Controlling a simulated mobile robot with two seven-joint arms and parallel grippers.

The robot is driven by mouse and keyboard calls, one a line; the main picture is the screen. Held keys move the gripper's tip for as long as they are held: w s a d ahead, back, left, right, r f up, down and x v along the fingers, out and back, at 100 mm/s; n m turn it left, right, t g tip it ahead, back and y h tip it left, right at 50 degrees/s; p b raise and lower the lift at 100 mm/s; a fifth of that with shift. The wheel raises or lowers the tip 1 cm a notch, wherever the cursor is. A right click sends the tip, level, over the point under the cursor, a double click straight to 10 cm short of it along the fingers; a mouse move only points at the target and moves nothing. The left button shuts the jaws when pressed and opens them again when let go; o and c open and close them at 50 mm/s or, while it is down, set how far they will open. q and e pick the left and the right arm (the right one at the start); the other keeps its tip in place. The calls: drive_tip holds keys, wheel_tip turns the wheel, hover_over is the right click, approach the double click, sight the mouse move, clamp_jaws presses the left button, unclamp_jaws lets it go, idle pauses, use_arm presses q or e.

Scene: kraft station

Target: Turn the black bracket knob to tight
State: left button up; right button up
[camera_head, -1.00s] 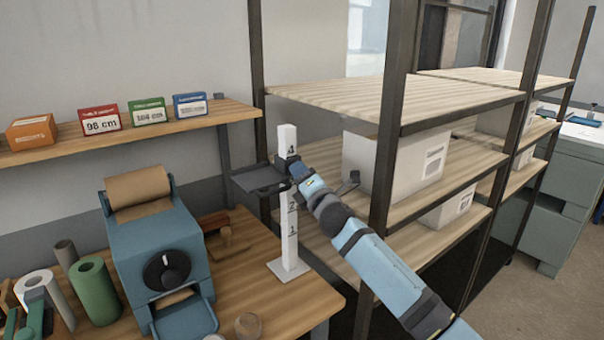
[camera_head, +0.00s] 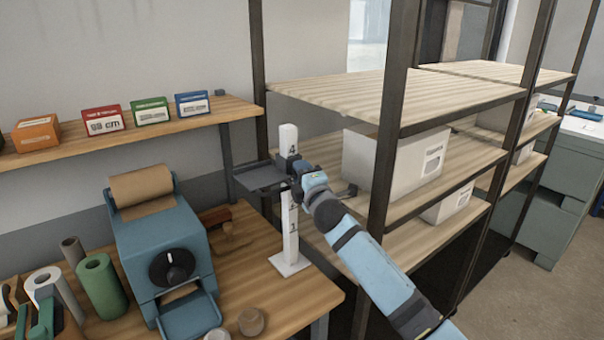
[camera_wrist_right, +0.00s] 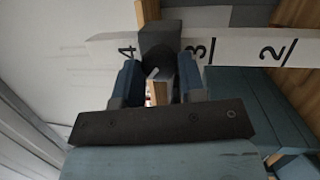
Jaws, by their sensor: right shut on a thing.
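The black bracket (camera_head: 262,178) sits on a white upright post (camera_head: 290,240) with printed numbers. Its flat shelf sticks out to the left. In the right wrist view the bracket block (camera_wrist_right: 160,36) lies between the marks 4 and 3 on the post. The black knob (camera_wrist_right: 158,66) faces the camera and carries a pale pointer line, which is slanted. My right gripper (camera_head: 299,174) is at the knob from the right. In the right wrist view its two fingers (camera_wrist_right: 160,88) are shut on the knob's sides. Any tight or loose marking cannot be read. My left gripper is not in view.
A blue dispenser (camera_head: 160,240) with a brown paper roll stands left on the wooden bench (camera_head: 262,272). A dark-framed shelf rack (camera_head: 380,180) with white boxes stands close behind and right of my arm. Small boxes line the wall shelf (camera_head: 75,142).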

drive_tip(key=o, duration=0.9)
drive_tip(key=b+v, duration=0.2)
drive_tip(key=v, duration=1.2)
